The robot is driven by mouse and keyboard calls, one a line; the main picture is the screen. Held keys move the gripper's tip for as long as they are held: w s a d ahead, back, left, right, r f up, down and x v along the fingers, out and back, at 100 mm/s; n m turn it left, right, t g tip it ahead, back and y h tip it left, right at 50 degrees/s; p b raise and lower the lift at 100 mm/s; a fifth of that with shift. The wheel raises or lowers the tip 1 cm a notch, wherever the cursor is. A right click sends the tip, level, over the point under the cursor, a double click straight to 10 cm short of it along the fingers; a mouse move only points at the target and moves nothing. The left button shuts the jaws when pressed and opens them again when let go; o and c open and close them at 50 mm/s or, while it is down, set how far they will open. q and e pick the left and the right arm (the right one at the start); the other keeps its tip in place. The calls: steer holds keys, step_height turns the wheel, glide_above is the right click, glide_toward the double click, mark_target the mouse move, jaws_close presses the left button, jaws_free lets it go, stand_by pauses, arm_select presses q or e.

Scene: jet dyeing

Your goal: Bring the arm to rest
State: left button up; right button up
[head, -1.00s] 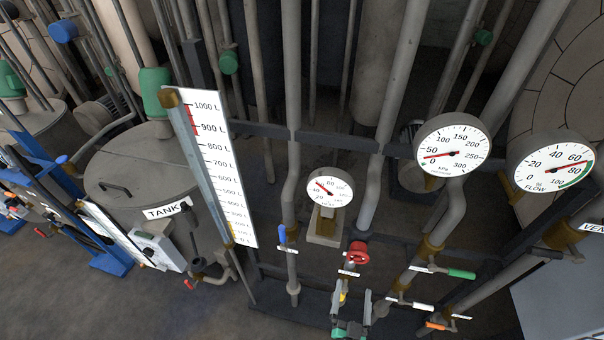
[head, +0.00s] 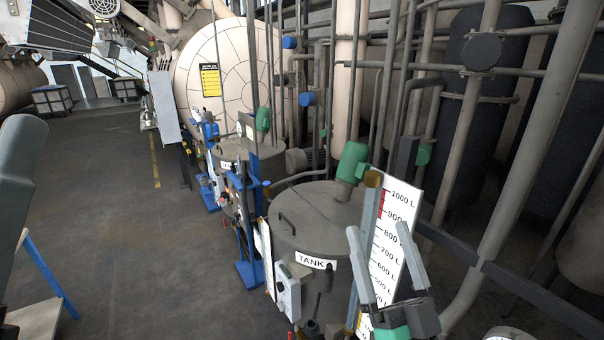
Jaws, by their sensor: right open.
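My right gripper (head: 378,230) is at the lower right of the head view. Its two grey fingers point up and stand apart, with nothing seen between them. It overlaps the white level scale (head: 386,220) in the picture; I cannot tell how far apart they are in depth. The grey tank (head: 325,215) with the "TANK" label is to the left of the gripper. My left gripper does not show.
Pipes (head: 530,130) and dark cylinders (head: 480,100) fill the right side. A control box (head: 288,290) and blue stands (head: 250,272) are left of the tank. A large round cream vessel (head: 225,70) is behind. The floor (head: 120,230) at left is open.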

steer(key=s+d+r+h, duration=0.2)
steer(key=s+d+r, duration=0.2)
steer(key=r, duration=0.3)
steer(key=s+d+r+h, duration=0.3)
steer(key=s+d+r, duration=0.1)
steer(key=r, duration=0.3)
steer(key=s+a+r+t+y+p, duration=0.1)
steer(key=s+r+p, duration=0.2)
steer(key=r+p, duration=0.3)
steer(key=s+a+r+n+t+y+p, duration=0.1)
steer(key=s+r+p, duration=0.3)
steer(key=r, duration=0.7)
steer(key=shift+a+p, duration=0.2)
steer(key=shift+p, duration=0.65)
